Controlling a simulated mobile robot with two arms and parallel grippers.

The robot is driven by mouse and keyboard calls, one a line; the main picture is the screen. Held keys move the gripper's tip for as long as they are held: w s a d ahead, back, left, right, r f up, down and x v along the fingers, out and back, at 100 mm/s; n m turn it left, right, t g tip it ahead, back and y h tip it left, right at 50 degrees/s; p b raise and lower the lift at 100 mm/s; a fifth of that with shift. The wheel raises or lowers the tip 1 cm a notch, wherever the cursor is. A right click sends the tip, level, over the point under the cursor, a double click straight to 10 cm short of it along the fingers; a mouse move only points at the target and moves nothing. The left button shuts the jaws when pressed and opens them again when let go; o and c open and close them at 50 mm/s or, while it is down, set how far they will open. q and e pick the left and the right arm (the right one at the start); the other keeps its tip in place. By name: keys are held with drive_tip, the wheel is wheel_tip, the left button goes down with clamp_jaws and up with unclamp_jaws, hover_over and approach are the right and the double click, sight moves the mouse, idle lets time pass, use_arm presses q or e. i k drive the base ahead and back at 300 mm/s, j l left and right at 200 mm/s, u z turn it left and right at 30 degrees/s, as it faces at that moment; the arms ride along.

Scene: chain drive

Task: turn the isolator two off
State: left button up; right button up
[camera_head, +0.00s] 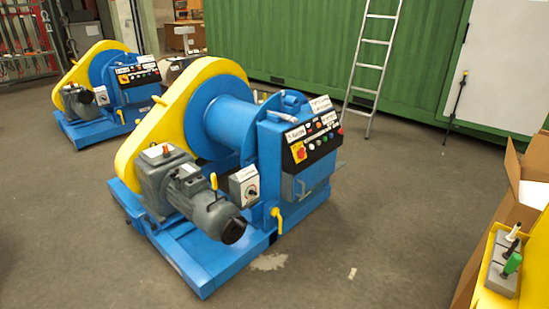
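A blue machine with a yellow chain guard (136,140) stands in the middle of the head view. Its sloped black control panel carries a red-and-yellow rotary switch (299,151) at the left end, with a white label above it. A grey box with a dark knob (250,189) is on its front, beside the grey motor (205,205). A similar machine at the back left has its own red-and-yellow switch (124,78) and a small grey box (101,96). The labels are too small to read, so I cannot tell which switch is isolator two. Neither gripper is in view.
A cardboard box (522,180) and a yellow surface with a grey lever box (503,262) are at the right. A ladder (374,65) leans on the green container (290,40). The floor in front of the near machine is clear.

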sight(301, 153)
drive_tip(key=i+j+z, duration=0.35)
drive_tip(key=j, duration=0.35)
drive_tip(key=i+l+u, duration=0.15)
drive_tip(key=u, duration=0.25)
drive_tip(key=i+l+u, duration=0.2)
drive_tip(key=u, duration=0.25)
drive_tip(key=i+l+u, duration=0.1)
drive_tip(key=l+u, duration=0.15)
drive_tip(key=u, duration=0.15)
